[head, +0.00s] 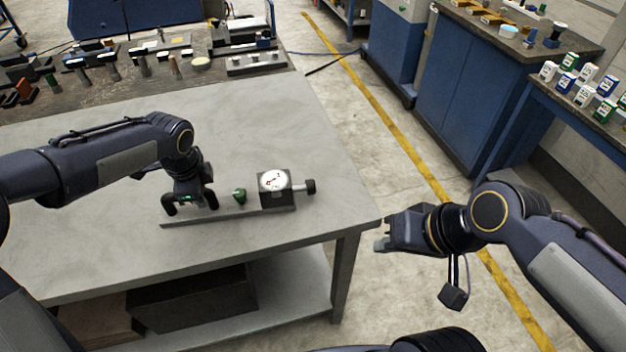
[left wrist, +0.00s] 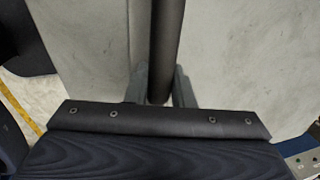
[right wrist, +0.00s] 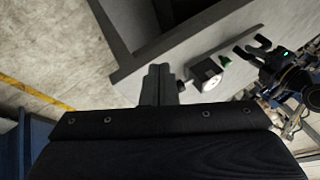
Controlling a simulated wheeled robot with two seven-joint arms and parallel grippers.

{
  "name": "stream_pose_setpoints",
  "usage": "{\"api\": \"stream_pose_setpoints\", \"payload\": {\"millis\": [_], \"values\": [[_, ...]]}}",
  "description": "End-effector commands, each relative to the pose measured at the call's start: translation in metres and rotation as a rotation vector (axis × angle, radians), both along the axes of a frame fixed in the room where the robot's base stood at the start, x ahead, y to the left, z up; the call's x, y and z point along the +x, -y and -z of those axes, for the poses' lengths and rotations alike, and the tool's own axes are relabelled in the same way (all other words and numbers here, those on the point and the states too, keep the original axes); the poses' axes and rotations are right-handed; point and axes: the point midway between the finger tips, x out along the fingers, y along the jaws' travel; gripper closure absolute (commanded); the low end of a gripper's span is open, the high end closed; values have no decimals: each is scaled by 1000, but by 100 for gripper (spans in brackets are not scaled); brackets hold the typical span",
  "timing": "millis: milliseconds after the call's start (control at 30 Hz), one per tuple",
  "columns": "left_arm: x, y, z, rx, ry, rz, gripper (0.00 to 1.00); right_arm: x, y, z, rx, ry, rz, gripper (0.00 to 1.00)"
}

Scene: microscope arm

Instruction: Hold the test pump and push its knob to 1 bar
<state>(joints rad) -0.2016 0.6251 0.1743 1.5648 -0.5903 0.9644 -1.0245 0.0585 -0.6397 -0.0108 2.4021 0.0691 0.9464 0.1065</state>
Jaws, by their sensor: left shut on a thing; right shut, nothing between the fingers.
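The test pump lies near the front right of the grey table, a long flat base (head: 235,214) with a dark gauge block (head: 283,199). Its white dial (head: 271,181) faces up; the reading is too small to tell. A black knob (head: 310,186) sticks out at the right end, and a green part (head: 240,195) sits left of the block. My left gripper (head: 190,201) is shut on the black handle at the pump's left end, a dark bar (left wrist: 166,45) in the left wrist view. My right gripper (head: 381,244) is shut and empty, right of the table corner, apart from the knob (right wrist: 181,86).
The grey table's (head: 100,245) right edge lies between pump and right gripper. Tools and blocks crowd the dark mat (head: 120,95) at the back. Blue cabinets (head: 455,100) and a bench with small boxes (head: 585,97) stand at right. The floor between is clear.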

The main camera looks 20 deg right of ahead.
Motion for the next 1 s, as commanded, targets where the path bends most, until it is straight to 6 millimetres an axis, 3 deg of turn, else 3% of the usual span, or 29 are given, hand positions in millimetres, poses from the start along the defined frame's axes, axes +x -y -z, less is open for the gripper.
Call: {"api": "stream_pose_setpoints", "payload": {"millis": [300,433,600,800,1000], "values": [[1,1,-2,-4,4,0,100,93,32,-28,325,-408,416,100],[1,1,-2,-4,5,0,100,136,49,-23,445,-587,593,100],[1,1,-2,-4,5,0,100,188,70,-4,574,-806,806,100],[1,1,-2,-4,5,0,100,224,86,21,662,-982,968,100],[1,1,-2,-3,4,-1,100,236,92,31,691,-1046,1026,100]]}}
